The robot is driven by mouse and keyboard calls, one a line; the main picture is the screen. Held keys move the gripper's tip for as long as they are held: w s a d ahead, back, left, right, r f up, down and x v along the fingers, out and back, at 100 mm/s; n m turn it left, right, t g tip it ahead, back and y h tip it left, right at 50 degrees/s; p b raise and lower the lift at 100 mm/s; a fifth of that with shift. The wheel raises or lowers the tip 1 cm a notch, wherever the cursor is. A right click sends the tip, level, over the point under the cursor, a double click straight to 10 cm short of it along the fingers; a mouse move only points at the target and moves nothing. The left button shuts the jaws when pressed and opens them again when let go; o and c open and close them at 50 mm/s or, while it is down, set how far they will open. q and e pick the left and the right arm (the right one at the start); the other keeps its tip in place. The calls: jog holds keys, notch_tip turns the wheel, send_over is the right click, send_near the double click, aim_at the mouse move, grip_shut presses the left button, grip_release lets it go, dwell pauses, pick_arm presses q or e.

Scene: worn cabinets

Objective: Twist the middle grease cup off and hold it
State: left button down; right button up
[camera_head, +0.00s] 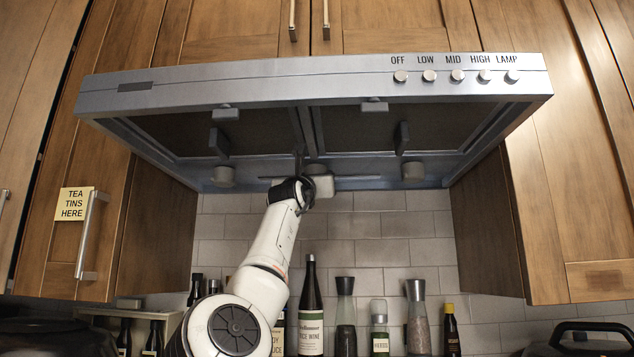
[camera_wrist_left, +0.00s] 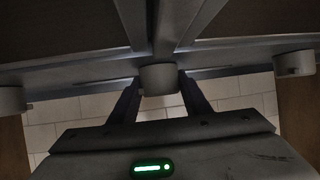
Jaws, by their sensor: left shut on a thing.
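The middle grease cup (camera_head: 322,186) is a small grey cup under the rear edge of the range hood (camera_head: 300,84). In the left wrist view the middle cup (camera_wrist_left: 160,77) sits between my two dark fingers, up against the hood's underside. My left gripper (camera_head: 307,175) reaches up from below and is shut on this cup; it partly hides the cup in the head view. The left grease cup (camera_head: 223,176) and the right grease cup (camera_head: 413,172) hang on either side, clear of the gripper. My right gripper is not in view.
Bottles, including a rice wine bottle (camera_head: 311,310), and a pepper mill (camera_head: 418,318) stand below the hood along the tiled wall (camera_head: 360,226). Wooden cabinets (camera_head: 552,190) flank the hood. Dark filter panels and protruding handles (camera_head: 218,142) lie under the hood.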

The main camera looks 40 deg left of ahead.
pick_arm(q)
jog(key=shift+m+t+h, duration=0.5)
jog(key=shift+h, duration=0.4)
jog(key=shift+s+a+m+t+h, duration=0.1)
jog(key=shift+m+t+h, duration=0.25)
jog(key=shift+h, duration=0.35)
jog(key=shift+m+t+h, duration=0.25)
jog(key=shift+m+h, duration=0.1)
jog(key=shift+h, duration=0.25)
jog(key=shift+m+h+p, duration=0.4)
jog(key=shift+h+p, duration=0.1)
jog(key=shift+h, duration=0.3)
jog(key=shift+m+t+h+p, duration=0.5)
jog(key=shift+m+h, duration=0.1)
jog(key=shift+h, duration=0.6)
jog(key=shift+f+b, duration=0.55)
jog(key=shift+b, duration=0.1)
jog(key=shift+f+b, duration=0.4)
jog(key=shift+f, duration=0.05)
